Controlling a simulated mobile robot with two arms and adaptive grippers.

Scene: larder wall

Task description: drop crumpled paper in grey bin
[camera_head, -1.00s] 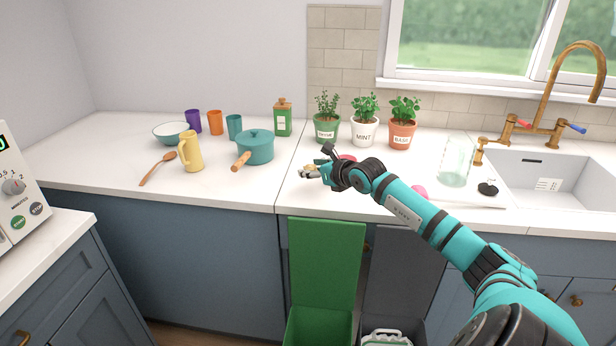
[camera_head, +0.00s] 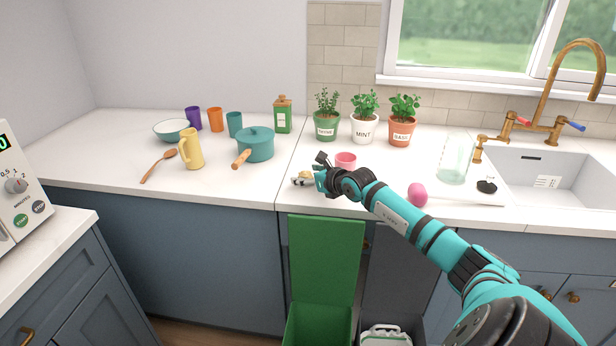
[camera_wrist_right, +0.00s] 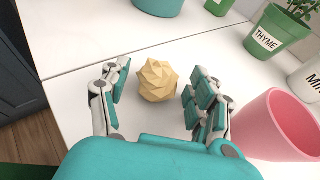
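The crumpled paper (camera_wrist_right: 157,80) is a pale tan faceted ball on the white counter. It sits between the open fingers of my right gripper (camera_wrist_right: 158,82), with a gap on each side. In the head view the paper (camera_head: 304,174) is small and partly hidden by my right gripper (camera_head: 309,176), which is low over the counter near its front edge. The grey bin (camera_head: 395,275) stands below the counter front at the right, its dark grey panel partly covered by my right arm. My left gripper is not in view.
A pink cup (camera_head: 345,160) stands close to the right gripper, also in the wrist view (camera_wrist_right: 275,125). A green bin (camera_head: 325,260) is left of the grey one. Potted herbs (camera_head: 364,120) stand behind, a teal pot (camera_head: 256,146) to the left, and a pink rounded object (camera_head: 417,195) to the right.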

